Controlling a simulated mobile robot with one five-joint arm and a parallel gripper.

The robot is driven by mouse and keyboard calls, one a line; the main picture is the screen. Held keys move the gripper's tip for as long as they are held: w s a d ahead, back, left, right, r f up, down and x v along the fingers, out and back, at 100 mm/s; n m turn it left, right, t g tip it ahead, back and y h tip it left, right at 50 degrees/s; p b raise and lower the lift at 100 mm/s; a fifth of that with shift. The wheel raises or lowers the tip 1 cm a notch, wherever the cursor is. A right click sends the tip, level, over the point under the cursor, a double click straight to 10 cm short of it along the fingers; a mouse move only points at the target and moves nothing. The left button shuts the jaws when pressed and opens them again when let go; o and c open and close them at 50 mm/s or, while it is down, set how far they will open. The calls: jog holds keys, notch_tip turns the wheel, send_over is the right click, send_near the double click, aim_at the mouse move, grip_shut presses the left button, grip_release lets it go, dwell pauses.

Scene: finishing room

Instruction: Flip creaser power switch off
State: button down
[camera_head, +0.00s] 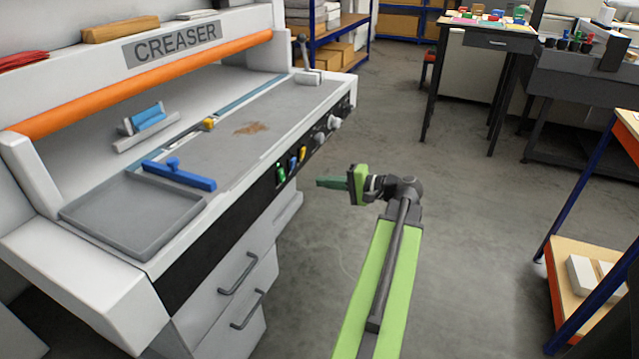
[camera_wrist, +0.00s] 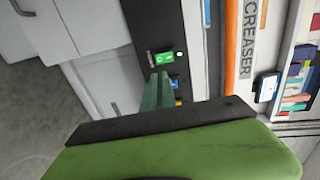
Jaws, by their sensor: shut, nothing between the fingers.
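The creaser (camera_head: 176,42) is a large white machine with an orange bar, on the left in the head view. Its black front panel carries a green rocker switch (camera_head: 281,172), with a blue and a yellow control beside it and grey knobs further along. In the wrist view the green switch (camera_wrist: 164,58) sits near a small lit green light. My gripper (camera_head: 322,182) is shut and empty, with its green fingers pointing left toward the panel, apart from it in the head view. In the wrist view the fingers (camera_wrist: 157,90) partly cover the controls below the green switch.
A grey tray (camera_head: 133,212) and a blue tool (camera_head: 180,175) lie on the creaser bed. Drawers (camera_head: 236,276) with handles are under the panel. A table (camera_head: 487,38) with small items stands at the back, and a shelf (camera_head: 585,290) at the right. The floor between is clear.

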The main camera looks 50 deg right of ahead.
aim_at(284, 179)
jog(key=b+x, duration=0.1)
jog(key=x, duration=1)
jog(key=shift+b, duration=0.4)
jog(key=shift+f, duration=0.1)
